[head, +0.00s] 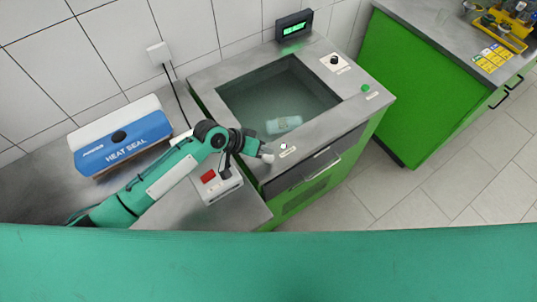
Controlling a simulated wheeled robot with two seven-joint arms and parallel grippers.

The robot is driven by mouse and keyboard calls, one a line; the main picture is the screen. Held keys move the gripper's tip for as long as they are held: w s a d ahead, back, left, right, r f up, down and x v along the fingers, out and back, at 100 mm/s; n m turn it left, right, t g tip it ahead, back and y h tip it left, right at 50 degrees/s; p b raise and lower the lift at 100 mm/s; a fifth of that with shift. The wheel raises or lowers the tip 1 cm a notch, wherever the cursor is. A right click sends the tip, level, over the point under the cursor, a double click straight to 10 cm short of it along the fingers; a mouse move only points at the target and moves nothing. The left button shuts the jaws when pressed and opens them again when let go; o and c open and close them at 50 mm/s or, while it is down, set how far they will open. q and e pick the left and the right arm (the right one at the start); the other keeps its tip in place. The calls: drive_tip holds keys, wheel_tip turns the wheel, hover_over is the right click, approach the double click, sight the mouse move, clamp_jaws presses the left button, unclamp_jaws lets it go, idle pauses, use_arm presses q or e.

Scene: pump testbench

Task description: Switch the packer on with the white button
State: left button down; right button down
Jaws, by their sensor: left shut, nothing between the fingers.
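The packer (205,83) is a green-sided machine with a metal top and a sunken dark chamber. A small white button (284,147) sits on its front rim near the left corner, with a label below it. My left gripper (268,155) is shut and empty, just left of the white button. A small gap appears to separate them, but I cannot tell its height above the rim. A pale blue item (284,125) lies in the chamber. The display (294,27) at the back is lit green. My right gripper is not in view.
A green button (365,88) and a black knob (334,60) sit on the packer's right rim. A white box with a red switch (208,176) stands below my left wrist. A blue heat sealer (122,140) is at left. Floor is clear at right.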

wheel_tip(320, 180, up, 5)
drive_tip(key=p, duration=0.4)
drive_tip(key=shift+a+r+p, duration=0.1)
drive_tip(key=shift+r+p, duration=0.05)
drive_tip(key=shift+p, duration=0.25)
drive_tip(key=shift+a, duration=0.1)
